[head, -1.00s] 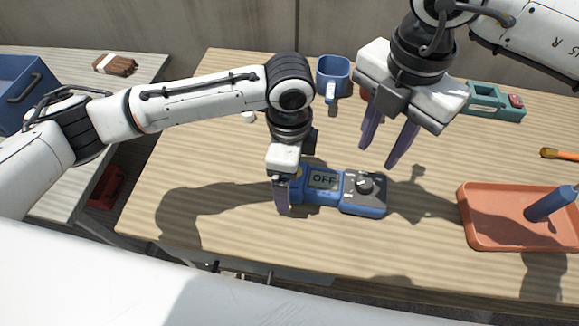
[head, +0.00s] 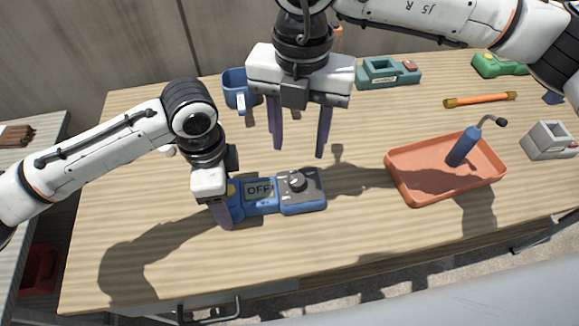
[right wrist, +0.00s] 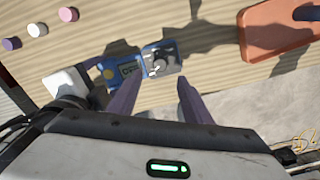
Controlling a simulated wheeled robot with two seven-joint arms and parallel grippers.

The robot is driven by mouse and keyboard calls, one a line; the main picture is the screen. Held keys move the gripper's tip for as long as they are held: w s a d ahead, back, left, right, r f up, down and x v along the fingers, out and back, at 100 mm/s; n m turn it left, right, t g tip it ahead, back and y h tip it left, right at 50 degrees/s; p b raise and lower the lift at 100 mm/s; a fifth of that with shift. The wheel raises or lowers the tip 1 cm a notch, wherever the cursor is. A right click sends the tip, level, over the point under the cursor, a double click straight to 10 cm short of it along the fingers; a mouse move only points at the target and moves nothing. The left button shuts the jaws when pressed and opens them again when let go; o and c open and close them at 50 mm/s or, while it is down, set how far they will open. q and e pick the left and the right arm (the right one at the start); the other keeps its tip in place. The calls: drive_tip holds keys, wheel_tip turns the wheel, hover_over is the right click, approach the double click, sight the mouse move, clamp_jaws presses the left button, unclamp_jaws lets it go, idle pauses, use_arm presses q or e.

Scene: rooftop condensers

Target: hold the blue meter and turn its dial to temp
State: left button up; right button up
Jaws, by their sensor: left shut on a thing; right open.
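The blue meter (head: 262,209) lies flat on the wooden table, its screen reading OFF. Its dial (head: 297,181) is a dark round knob on a grey panel at its right end. My left gripper (head: 222,214) is shut on the meter's left end, partly hiding it. My right gripper (head: 299,151) is open and empty, pointing down above and behind the dial, apart from it. In the right wrist view the meter's dial (right wrist: 158,68) shows between my right fingers, beyond their tips. The markings around the dial are too small to read.
An orange tray (head: 408,189) holding a blue-handled tool (head: 463,147) stands right of the meter. A blue mug (head: 236,90), a teal device (head: 388,73), an orange rod (head: 480,99) and a grey block (head: 548,141) lie further off. The table in front of the meter is clear.

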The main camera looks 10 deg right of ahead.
sight(298, 177)
drive_tip(key=w+d+m+g+y, duration=0.1)
drive_tip(key=w+m+g, duration=0.1)
drive_tip(key=m, duration=1.6)
drive_tip(key=w+d+m+g+y, duration=0.1)
drive_tip(key=w+m+g, duration=0.15)
drive_tip(key=m, duration=1.55)
drive_tip(key=shift+t, duration=0.35)
drive_tip(key=x, duration=1)
drive_tip(key=shift+s+f, duration=0.25)
drive_tip(key=shift+f, duration=0.05)
drive_tip(key=shift+c, duration=0.6)
drive_tip(key=c, duration=0.9)
drive_tip(key=shift+c, duration=0.3)
